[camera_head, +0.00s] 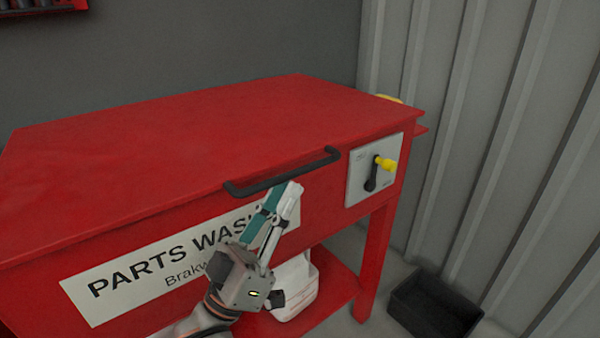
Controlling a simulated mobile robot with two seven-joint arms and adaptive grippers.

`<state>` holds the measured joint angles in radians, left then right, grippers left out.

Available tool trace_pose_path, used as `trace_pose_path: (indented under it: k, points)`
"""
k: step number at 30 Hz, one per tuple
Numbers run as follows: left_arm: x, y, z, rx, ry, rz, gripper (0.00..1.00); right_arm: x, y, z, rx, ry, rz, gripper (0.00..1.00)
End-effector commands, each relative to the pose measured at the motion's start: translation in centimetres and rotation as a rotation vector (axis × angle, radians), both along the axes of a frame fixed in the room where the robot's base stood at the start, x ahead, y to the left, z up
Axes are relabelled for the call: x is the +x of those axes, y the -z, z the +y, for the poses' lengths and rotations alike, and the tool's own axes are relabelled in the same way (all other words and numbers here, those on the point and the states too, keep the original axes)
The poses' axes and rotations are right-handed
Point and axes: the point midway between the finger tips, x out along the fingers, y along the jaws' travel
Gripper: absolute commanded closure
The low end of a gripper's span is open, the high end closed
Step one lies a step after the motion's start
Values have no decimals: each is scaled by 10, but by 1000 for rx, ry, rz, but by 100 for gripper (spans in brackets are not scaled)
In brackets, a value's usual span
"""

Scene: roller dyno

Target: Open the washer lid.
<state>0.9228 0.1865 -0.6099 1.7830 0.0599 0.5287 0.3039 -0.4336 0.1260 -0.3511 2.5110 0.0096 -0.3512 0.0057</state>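The red parts washer (340,240) fills the middle and left of the view, with its flat red lid (200,140) lying down shut. A black bar handle (285,173) sits along the lid's front edge. My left gripper (284,192) reaches up from the bottom, its fingertips just below and in front of the handle's middle. The tips look close to the handle, but contact cannot be made out. Its teal and white fingers overlap in this view, so their gap is unclear. My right gripper is not in view.
A switch plate (361,178) with a yellow-tipped black lever is right of the handle. A white container (299,290) stands on the lower shelf (336,289). A black bin (435,305) is on the floor at right. A ribbed grey wall (480,130) stands close on the right.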

Motion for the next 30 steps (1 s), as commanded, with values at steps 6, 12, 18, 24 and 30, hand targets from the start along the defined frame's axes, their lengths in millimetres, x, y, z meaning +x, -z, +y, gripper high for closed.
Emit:
trace_pose_path:
  k: [6,12,18,24,30]
  points:
    - [17,-20,-15,-1,0,3,84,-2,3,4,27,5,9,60]
    - [24,-29,-21,0,-1,4,84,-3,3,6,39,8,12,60]
    - [24,-30,-22,1,-1,4,84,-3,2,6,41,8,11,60]
    - [24,-29,-22,1,-1,4,100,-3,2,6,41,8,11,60]
    - [24,-32,-22,0,-1,4,100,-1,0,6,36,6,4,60]
